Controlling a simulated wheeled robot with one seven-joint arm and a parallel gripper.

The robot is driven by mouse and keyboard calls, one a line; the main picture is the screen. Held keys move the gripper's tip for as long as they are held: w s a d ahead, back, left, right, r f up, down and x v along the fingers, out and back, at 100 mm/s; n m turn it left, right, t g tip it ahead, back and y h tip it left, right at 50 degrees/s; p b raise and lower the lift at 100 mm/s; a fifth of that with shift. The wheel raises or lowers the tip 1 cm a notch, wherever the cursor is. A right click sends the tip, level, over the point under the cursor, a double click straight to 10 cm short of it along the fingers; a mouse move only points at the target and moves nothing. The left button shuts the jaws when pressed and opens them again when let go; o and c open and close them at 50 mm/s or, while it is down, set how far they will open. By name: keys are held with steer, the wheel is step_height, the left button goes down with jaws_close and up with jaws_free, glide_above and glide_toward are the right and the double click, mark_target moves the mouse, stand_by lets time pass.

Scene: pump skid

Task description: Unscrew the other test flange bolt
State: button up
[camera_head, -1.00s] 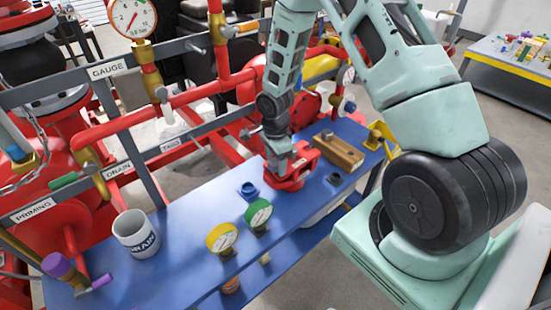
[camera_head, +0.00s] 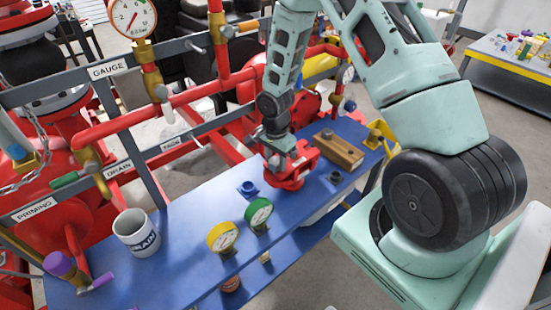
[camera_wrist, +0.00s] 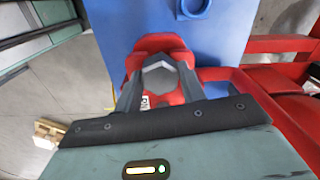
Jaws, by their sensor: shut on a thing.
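The red test flange (camera_head: 291,174) stands on the blue bench (camera_head: 185,222), right of the middle. It also shows in the wrist view (camera_wrist: 158,43). My gripper (camera_head: 281,152) is above it, pointing down. In the wrist view my gripper (camera_wrist: 160,75) has its two fingers on either side of a grey hex bolt head (camera_wrist: 159,76) and is shut on it. The bolt lies over the red flange. Whether its thread is still in the flange is hidden. The other bolt positions are hidden.
A wooden block with holes (camera_head: 338,150) stands right of the flange. Red pipes and a grey rail run behind the bench.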

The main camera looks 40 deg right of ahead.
steer(key=n, duration=0.6)
steer(key=shift+p, duration=0.4)
steer(key=n, duration=0.5)
steer(key=shift+p, duration=0.3)
steer(key=o, duration=1.1)
step_height(320, 180, up, 17)
steer(key=b, duration=0.3)
steer(key=shift+r, duration=0.2)
